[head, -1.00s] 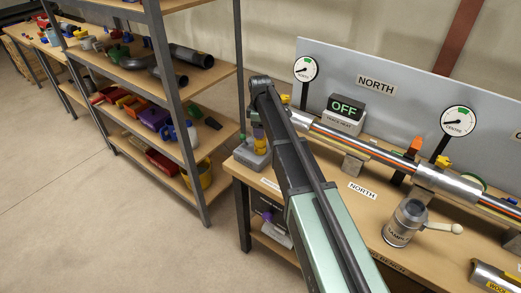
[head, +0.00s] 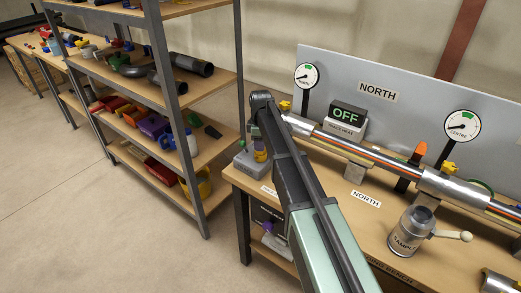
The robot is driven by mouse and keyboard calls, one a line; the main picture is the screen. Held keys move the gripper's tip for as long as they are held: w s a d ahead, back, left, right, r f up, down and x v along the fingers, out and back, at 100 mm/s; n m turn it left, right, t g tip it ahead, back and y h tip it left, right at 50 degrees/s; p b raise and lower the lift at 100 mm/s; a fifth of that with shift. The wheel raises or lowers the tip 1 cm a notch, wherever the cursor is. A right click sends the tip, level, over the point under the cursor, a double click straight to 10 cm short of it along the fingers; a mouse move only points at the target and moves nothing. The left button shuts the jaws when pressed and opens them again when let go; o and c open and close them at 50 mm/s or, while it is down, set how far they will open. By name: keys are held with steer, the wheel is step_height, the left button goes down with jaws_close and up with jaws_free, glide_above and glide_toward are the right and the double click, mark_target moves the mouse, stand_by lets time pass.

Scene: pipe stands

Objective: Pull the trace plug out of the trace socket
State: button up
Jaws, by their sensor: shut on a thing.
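My arm reaches from the bottom of the head view up to a dark wrist joint at the left end of the bench. My gripper is hidden behind the arm, so its fingers and anything in them do not show. A grey box (head: 249,165) stands at the bench's left corner, with a small yellow and purple piece (head: 260,152) at its top, partly covered by the arm. I cannot tell whether these are the trace socket and trace plug.
A metal pipe (head: 350,148) with orange stripes runs along the bench on supports, below gauges and a grey panel (head: 425,98). A sample can (head: 411,229) with a pale handle stands in front. A loaded shelf rack (head: 168,120) stands left; the floor before it is clear.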

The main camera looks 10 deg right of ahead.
steer(key=shift+r, duration=0.1)
steer(key=shift+r+p, duration=0.5)
steer(key=shift+p, duration=0.1)
steer(key=shift+r+p, duration=2.4)
